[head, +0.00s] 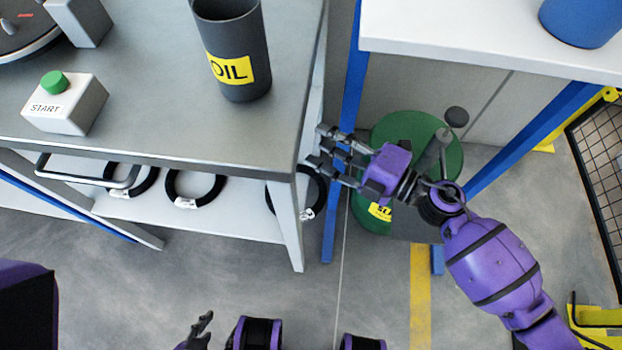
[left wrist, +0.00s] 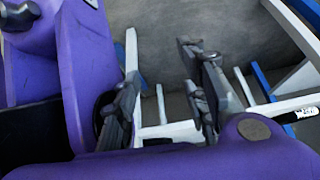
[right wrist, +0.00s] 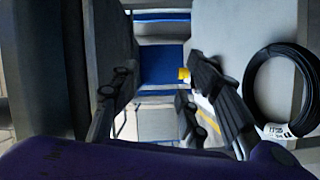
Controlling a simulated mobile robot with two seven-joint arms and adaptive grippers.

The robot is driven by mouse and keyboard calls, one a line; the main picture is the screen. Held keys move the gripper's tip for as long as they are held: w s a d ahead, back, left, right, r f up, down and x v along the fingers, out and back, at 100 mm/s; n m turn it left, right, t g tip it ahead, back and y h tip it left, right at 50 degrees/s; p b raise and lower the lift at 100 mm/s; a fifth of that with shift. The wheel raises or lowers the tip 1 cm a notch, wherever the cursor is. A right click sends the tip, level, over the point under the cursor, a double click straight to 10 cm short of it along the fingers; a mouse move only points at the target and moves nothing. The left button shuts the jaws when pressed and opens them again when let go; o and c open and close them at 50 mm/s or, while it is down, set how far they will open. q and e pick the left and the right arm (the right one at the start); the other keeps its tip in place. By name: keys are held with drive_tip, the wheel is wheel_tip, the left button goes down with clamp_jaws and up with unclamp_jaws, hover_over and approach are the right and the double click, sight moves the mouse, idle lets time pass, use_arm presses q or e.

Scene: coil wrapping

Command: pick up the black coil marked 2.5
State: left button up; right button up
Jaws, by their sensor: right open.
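Three black coils with white tags lie on the lower shelf under the grey table: a left coil (head: 150,183), a middle coil (head: 219,186) and a right coil (head: 322,187), partly hidden by the table leg. The tags are too small to read, so I cannot tell which is marked 2.5. My right gripper (head: 322,152) is open and empty beside the table's right edge, above the right coil. In the right wrist view, a tagged black coil (right wrist: 249,88) lies right of the open fingers (right wrist: 165,95). My left gripper (left wrist: 163,90) is open and empty, low in the head view.
On the table (head: 150,125) stand a dark OIL container (head: 232,40) and a START button box (head: 75,108). A green drum (head: 445,165) stands behind my right gripper, near a white table (head: 480,45) with blue legs. Floor in front of the shelf is clear.

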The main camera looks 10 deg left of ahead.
wheel_tip(320, 180, down, 7)
drive_tip(key=d+n+g+h, duration=0.2)
drive_tip(key=n+g+h, duration=0.1)
drive_tip(key=n+g, duration=0.35)
drive_tip(key=n+g+h+b, duration=0.1)
drive_tip(key=n+g+h, duration=0.1)
drive_tip(key=n+h, duration=0.15)
approach(324, 191)
drive_tip(key=shift+m+h, duration=0.25)
drive_tip(key=shift+m, duration=0.15)
drive_tip(key=b+x, duration=0.2)
drive_tip(key=x, duration=0.6)
drive_tip(key=shift+s+a+f+b, duration=0.1)
drive_tip(key=shift+s+a+b, duration=0.1)
drive_tip(key=shift+b, duration=0.1)
clamp_jaws()
drive_tip(key=shift+w+r, duration=0.1)
drive_tip(key=shift+r, duration=0.1)
